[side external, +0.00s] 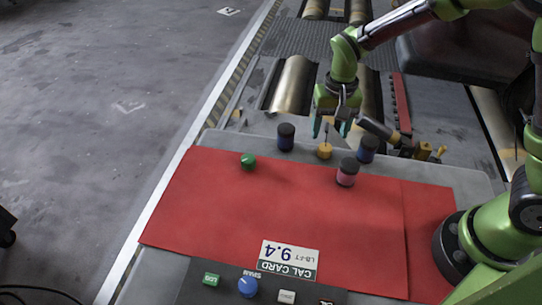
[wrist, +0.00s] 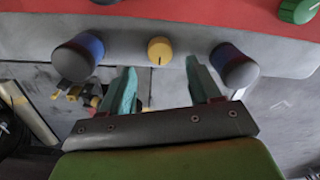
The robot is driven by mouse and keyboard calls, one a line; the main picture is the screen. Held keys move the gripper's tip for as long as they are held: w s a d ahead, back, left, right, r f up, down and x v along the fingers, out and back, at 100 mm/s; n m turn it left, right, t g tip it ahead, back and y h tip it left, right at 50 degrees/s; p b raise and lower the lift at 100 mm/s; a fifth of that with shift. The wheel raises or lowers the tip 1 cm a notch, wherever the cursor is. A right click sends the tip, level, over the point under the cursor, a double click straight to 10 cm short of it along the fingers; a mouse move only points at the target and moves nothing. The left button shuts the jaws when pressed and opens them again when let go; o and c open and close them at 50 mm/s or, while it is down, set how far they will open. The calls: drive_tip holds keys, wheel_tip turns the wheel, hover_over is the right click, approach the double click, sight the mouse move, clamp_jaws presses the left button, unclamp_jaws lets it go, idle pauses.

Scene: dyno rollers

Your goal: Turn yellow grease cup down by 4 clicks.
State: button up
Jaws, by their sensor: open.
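The yellow grease cup (side external: 324,151) is a small round knob with a dark pointer line, on the grey panel behind the red mat. It also shows in the wrist view (wrist: 160,50), between and beyond my fingertips. My gripper (side external: 333,130) is open and empty, its two teal fingers pointing toward the cup from above. In the wrist view my gripper (wrist: 160,72) has the fingers apart on either side of the cup's line, and the cup looks clear of them. How far the tips stand from the cup is hard to tell.
Blue-and-dark cylinders stand left (side external: 286,137) and right (side external: 367,149) of the cup. A pink-and-dark cylinder (side external: 347,172) stands in front. A green knob (side external: 248,161) sits on the red mat (side external: 270,210). A hammer-like tool (side external: 378,129) lies right of my gripper. The mat's middle is clear.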

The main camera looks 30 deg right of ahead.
sight(328, 147)
wheel_tip(328, 147, up, 12)
drive_tip(key=shift+d+f, duration=0.15)
idle(0.3)
drive_tip(key=s+d+r+n+t, duration=0.1)
drive_tip(key=s+d+r+t, duration=0.1)
drive_tip(key=s, duration=0.5)
drive_tip(key=s+d+r+t+y, duration=0.1)
drive_tip(key=s+d+r+t, duration=0.1)
drive_tip(key=s+r+t, duration=0.2)
drive_tip(key=s+t, duration=0.1)
drive_tip(key=s, duration=0.2)
drive_tip(key=shift+s+d+r+n+y, duration=0.15)
drive_tip(key=shift+s+n+y, duration=0.15)
drive_tip(key=shift+s+n, duration=0.1)
idle(0.4)
